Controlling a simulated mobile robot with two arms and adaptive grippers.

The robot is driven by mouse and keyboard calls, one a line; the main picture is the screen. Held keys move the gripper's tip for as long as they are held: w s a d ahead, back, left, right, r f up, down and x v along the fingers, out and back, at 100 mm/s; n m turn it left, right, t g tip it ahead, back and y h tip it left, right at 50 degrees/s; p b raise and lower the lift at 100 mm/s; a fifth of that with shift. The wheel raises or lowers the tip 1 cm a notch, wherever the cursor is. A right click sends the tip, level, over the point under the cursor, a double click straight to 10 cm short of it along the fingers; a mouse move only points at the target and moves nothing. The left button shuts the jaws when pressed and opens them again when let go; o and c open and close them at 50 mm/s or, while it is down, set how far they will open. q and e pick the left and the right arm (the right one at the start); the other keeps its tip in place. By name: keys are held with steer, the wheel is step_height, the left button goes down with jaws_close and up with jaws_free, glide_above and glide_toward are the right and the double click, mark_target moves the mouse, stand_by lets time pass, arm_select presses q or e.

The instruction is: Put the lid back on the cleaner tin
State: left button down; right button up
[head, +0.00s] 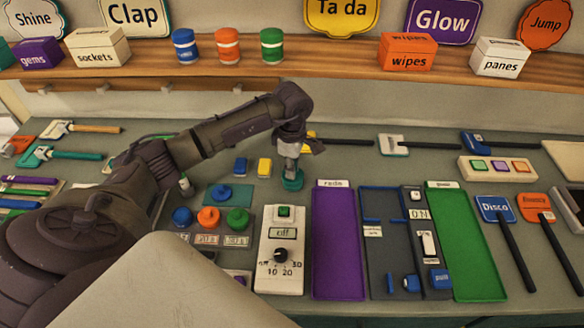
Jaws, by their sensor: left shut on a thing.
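My left gripper (290,165) reaches over the back middle of the counter, pointing down. It is shut on a small round teal thing (292,181) that looks like a lid. The fingers cover its upper part, and I cannot tell whether it touches anything beneath. A small pale container (186,186) stands beside my left arm, partly hidden by it; I cannot tell whether it is the cleaner tin. No label for cleaner is readable. My right gripper is not in view.
A control box (281,270) with a dial, a purple tray (338,245) and a green tray (466,245) lie in front of the gripper. Several banded tins (228,46) and boxes stand on the shelf (330,75).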

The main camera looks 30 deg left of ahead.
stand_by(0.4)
arm_select(q)
steer(key=c, duration=1)
jaws_free()
steer(key=shift+c, duration=0.2)
steer(key=shift+o, duration=0.4)
steer(key=o, duration=0.4)
steer(key=shift+r+p, duration=1.95)
steer(key=shift+r, duration=1.5)
jaws_close()
